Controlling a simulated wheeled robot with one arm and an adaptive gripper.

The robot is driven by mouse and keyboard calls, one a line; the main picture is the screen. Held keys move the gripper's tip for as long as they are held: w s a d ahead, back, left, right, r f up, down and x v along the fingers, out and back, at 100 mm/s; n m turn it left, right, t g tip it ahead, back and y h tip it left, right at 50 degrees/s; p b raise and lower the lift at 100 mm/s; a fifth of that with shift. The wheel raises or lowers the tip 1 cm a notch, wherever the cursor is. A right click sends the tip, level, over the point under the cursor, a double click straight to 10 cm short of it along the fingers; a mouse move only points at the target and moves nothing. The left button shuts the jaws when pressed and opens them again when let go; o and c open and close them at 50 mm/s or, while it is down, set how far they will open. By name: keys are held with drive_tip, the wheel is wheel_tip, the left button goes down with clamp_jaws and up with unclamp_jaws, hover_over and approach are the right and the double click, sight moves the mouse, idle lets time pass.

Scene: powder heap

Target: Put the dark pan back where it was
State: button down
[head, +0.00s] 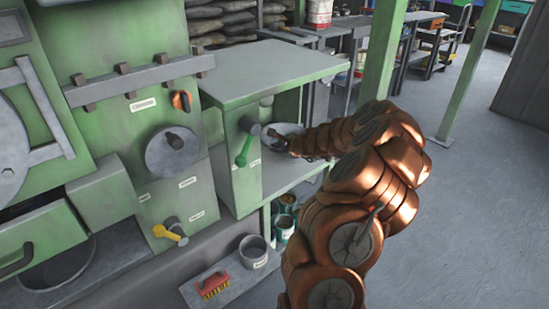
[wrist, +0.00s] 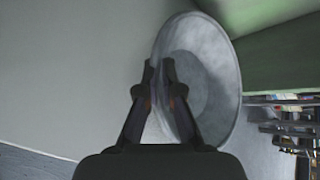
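The pan (wrist: 215,75) is a round, shallow grey dish, filling the middle of the wrist view. In the head view only part of the pan (head: 292,129) shows, inside the open bay of the green cabinet and partly behind my arm. My gripper (wrist: 160,68) has its two fingers close together at the pan's left rim, which runs between them, so it looks shut on the rim. In the head view my gripper (head: 275,140) reaches into the bay from the right. I cannot tell whether the pan touches the bay floor.
The green cabinet (head: 270,72) has a flat top above my gripper and a green lever (head: 243,150) on its front left. Below stand a grey pot (head: 253,252), a red brush (head: 213,286) and several cans. A green post (head: 385,50) rises behind my arm. Floor at right is clear.

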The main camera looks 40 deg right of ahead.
wheel_tip(320, 180, down, 3)
drive_tip(key=shift+r+b, duration=0.1)
drive_tip(key=shift+b, duration=0.4)
drive_tip(key=c, duration=1.3)
unclamp_jaws()
drive_tip(key=shift+s, duration=0.15)
drive_tip(key=p+v, duration=0.3)
drive_tip(key=v, duration=0.9)
drive_tip(key=shift+p, duration=0.35)
